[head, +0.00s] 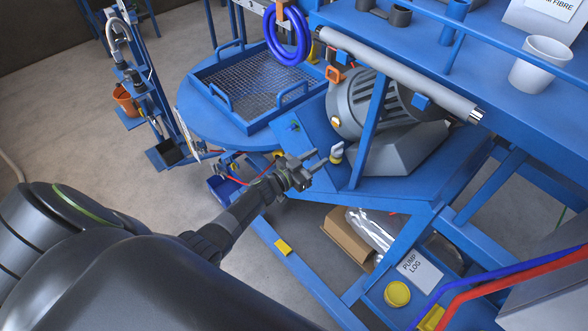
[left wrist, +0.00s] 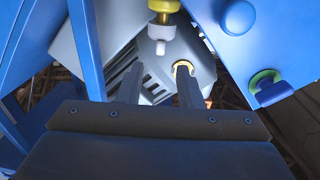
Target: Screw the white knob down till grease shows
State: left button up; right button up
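The white knob (head: 337,150) sits on a short yellow base on the blue machine frame, just in front of the grey motor (head: 355,105). In the left wrist view the white knob (left wrist: 161,32) hangs from a yellow collar at the top, with a narrower white end. My left gripper (head: 320,158) is in front of the knob, its fingertips close to it. In the left wrist view its two fingers (left wrist: 158,82) are apart with nothing between them, and the knob shows beyond their tips. I see no grease at the knob. My right gripper is out of view.
A blue tray with a mesh floor (head: 255,85) is behind to the left. A grey roller (head: 400,72) and a blue post stand close to the motor. A green-and-blue fitting (left wrist: 265,83) is at the right. A box (head: 348,237) and a yellow-lidded pot (head: 397,294) are below.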

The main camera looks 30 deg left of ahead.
pick_arm(q)
jog(key=v, duration=0.8)
jog(key=s+a+f+n+g+y+b, duration=0.25)
jog(key=s+f, duration=0.25)
jog(key=f, duration=0.4)
jog(key=s+a+f+n+g+y+b, duration=0.1)
jog(key=s+a+f+y+b, duration=0.15)
jog(key=s+f, duration=0.45)
jog(key=s+a+f+n+g+y+b, duration=0.1)
jog(key=s+f+g+y+b, duration=0.15)
jog(key=f, duration=0.85)
jog(key=s+d+f+g+b, duration=0.1)
jog(key=s+f+g, duration=0.2)
jog(key=s+f, duration=0.3)
jog(key=s+f+g+b, duration=0.2)
jog(key=s+f, duration=0.5)
jog(key=s, duration=0.8)
jog(key=s+d+f+g+b, duration=0.1)
jog(key=s+f+g, duration=0.3)
jog(key=s, duration=0.7)
notch_tip(320, 180, down, 3)
jog(key=shift+d+r+n+y, duration=0.1)
jog(key=shift+d+n+y, duration=0.25)
jog(key=shift+n+y, duration=0.1)
jog(key=shift+w, duration=0.15)
